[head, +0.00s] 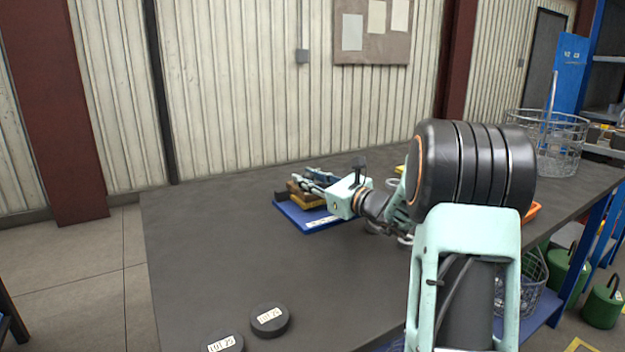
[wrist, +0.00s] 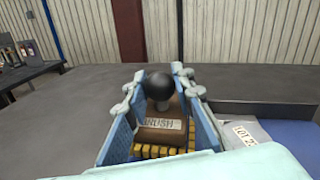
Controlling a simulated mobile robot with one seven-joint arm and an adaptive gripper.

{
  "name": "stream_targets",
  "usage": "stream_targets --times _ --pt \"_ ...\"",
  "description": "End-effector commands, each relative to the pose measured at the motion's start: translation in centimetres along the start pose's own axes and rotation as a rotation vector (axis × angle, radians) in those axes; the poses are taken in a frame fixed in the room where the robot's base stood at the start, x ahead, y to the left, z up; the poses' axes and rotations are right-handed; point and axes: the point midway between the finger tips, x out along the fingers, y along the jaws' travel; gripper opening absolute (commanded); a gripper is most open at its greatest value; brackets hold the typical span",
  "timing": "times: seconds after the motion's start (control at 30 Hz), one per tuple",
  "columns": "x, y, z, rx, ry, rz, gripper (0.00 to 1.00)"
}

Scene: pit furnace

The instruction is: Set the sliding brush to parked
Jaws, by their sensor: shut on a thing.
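The sliding brush (wrist: 165,131) is a brown block with a "BRUSH" label, yellow bristles below and a black ball knob (wrist: 160,86) on top. In the wrist view it sits between the two blue fingers of my gripper (wrist: 158,85), which is shut on it around the knob. In the head view the brush (head: 306,199) shows as a brown and yellow block at the blue base plate (head: 318,217), partly hidden by my gripper (head: 305,181). Any parked mark is hidden or too small to tell.
Two black discs labelled "LOT 25" (head: 269,320) lie at the front of the dark table (head: 200,240). A wire basket (head: 558,145) stands at the right. Something orange (head: 532,212) is behind my arm. The table's left part is clear.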

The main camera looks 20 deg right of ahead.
Motion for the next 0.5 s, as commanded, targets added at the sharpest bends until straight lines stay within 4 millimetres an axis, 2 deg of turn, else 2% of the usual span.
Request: stream_targets --times 0.37,0.4,0.5 --pt "0.01 0.21 -0.07 0.001 0.002 0.001 0.00" --pt "0.01 0.21 -0.07 0.001 0.002 0.001 0.25" --pt "0.01 0.19 -0.06 0.001 0.002 0.000 0.36"
